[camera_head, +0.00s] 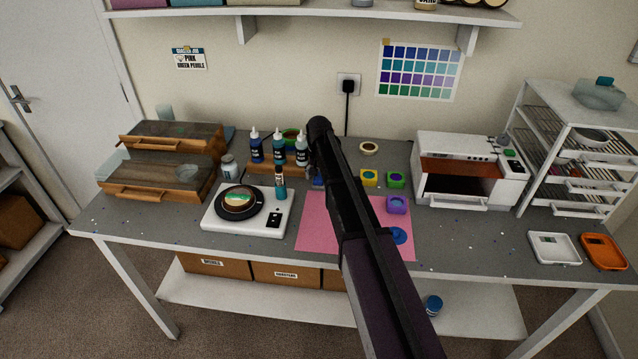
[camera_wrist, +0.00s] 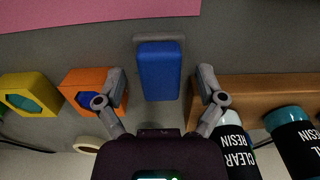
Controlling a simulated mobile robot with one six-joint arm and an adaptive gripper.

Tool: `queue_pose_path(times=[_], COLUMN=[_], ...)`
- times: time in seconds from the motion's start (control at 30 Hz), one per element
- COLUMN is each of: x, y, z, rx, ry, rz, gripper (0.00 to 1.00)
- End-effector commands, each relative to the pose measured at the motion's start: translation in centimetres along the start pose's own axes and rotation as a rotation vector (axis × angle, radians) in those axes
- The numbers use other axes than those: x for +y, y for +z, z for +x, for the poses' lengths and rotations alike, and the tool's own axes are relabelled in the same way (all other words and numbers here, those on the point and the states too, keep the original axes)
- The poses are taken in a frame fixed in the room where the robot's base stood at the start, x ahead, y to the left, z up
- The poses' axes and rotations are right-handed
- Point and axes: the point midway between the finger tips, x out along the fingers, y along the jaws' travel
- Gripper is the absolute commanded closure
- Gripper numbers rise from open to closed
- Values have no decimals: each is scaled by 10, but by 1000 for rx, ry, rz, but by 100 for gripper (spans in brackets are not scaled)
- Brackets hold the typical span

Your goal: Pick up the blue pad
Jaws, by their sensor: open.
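A blue pad (camera_wrist: 158,75), a small rectangular block with a grey strip along its upper edge, is on the grey table in the wrist view. My gripper (camera_wrist: 162,74) is open, one finger on each side of the pad. Gaps show between both fingers and the pad, so it is not gripped. In the head view only a bit of the blue pad (camera_head: 318,182) shows beside my arm, near the bottles. My arm hides the gripper there.
In the wrist view an orange mould (camera_wrist: 75,80) lies left of the gripper. A wooden rack (camera_wrist: 255,92) with resin bottles (camera_wrist: 240,158) stands close right. A pink mat (camera_wrist: 100,12) lies beyond the pad. A white scale (camera_head: 222,220) is left in the head view.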

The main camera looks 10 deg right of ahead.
Motion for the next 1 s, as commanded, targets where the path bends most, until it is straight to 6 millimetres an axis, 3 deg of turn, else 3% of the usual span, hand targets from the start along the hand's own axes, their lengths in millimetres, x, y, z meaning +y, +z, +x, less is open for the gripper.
queue_pose_path(times=[0.5,0.8,1.0], x=[0,0,-1], y=[0,0,0], z=[0,0,0], rx=[0,0,0], ry=[0,0,0], rz=[0,-1,-1], gripper=[11,99,99])
